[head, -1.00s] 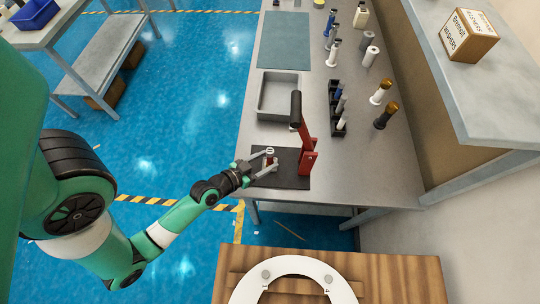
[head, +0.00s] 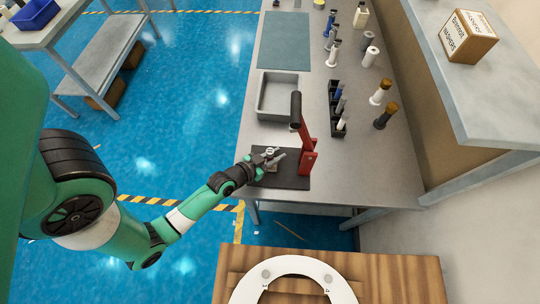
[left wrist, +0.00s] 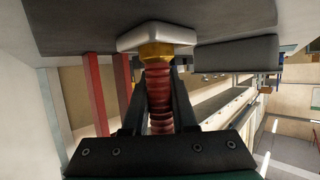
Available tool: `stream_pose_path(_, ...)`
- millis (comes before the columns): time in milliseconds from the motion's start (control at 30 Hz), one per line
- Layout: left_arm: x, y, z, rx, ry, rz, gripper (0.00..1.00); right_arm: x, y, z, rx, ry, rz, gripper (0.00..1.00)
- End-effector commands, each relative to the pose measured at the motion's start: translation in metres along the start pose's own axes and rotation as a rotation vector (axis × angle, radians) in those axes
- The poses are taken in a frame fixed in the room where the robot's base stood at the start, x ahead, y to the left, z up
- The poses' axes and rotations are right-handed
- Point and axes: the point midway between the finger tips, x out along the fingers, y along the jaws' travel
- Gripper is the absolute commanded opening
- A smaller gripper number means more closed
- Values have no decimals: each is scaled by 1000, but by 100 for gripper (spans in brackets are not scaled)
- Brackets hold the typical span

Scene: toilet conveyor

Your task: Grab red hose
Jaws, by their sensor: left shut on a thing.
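The ribbed red hose (left wrist: 160,98) shows in the left wrist view, with a brass-coloured fitting (left wrist: 156,53) at its end against a pale block (left wrist: 157,36). My left gripper (left wrist: 159,80) has one dark finger on each side of the hose and is shut on it. In the head view my left gripper (head: 271,157) is over the dark mat (head: 292,182) at the bench's near left corner, and hides most of the hose. My right gripper is not in view.
A red lever press (head: 308,157) with a black handle (head: 296,108) stands just right of the gripper. A grey tray (head: 261,96) lies behind. A black rack (head: 338,130) and several bottles stand further right. A wooden board with a white toilet seat (head: 295,263) is in front.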

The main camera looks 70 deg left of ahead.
Motion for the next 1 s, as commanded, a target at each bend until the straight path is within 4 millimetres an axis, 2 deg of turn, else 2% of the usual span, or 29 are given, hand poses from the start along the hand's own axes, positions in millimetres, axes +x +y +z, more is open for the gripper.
stream_pose_path(433, -1, 0, -2, 0, 1, 0, 0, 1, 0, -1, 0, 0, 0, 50)
stream_pose_path(567, -4, 0, -10, 1, 2, 0, 0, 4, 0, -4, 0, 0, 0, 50)
stream_pose_path(667, -10, 0, -24, 1, 3, 0, 0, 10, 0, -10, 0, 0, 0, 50)
stream_pose_path(767, -24, 4, -40, 2, -1, 2, 0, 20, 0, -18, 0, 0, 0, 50)
stream_pose_path(967, -88, 24, -75, 8, 0, 8, 0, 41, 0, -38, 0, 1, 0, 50)
stream_pose_path(1000, -92, 29, -65, 10, -4, 10, 0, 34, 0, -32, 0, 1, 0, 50)
